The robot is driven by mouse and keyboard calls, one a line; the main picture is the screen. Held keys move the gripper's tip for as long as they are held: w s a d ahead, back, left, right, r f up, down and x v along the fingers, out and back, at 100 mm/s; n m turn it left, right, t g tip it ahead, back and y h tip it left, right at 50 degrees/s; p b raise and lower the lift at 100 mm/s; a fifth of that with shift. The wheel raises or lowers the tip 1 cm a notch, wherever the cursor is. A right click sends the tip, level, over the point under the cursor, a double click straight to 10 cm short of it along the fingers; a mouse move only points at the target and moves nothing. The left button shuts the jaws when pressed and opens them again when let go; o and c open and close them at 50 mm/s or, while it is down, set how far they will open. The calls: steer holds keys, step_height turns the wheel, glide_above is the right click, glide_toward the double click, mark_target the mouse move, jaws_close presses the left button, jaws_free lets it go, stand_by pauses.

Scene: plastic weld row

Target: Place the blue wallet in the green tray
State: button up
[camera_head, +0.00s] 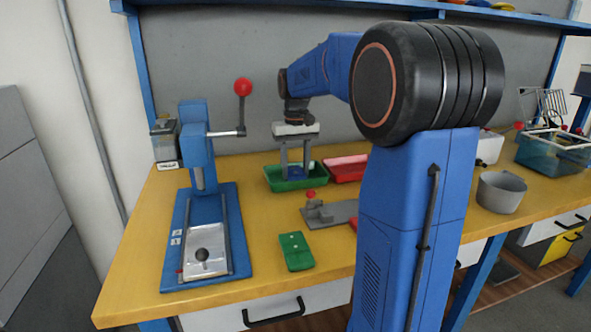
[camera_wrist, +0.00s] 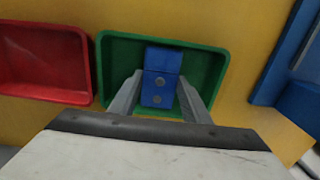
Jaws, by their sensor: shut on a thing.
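The blue wallet (camera_wrist: 162,75) is a flat blue piece with round grey studs. In the wrist view it lies between the two fingers of my gripper (camera_wrist: 160,92), over the inside of the green tray (camera_wrist: 217,70). In the head view my gripper (camera_head: 295,172) points down into the green tray (camera_head: 291,185), and a little of the blue wallet (camera_head: 296,173) shows between the fingers. My gripper is shut on the wallet. Whether the wallet touches the tray floor I cannot tell.
A red tray (camera_head: 346,168) stands just right of the green tray in the head view. A blue press (camera_head: 205,225) with a red-knobbed lever is at left. A green box-like piece (camera_head: 296,251), a grey fixture (camera_head: 330,213) and a grey bowl (camera_head: 501,191) are on the yellow bench.

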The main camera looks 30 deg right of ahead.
mark_target(296, 173)
steer(key=shift+f, duration=0.2)
steer(key=o, duration=1.1)
steer(key=shift+f, duration=0.1)
steer(key=shift+o, duration=0.2)
step_height(296, 173, up, 12)
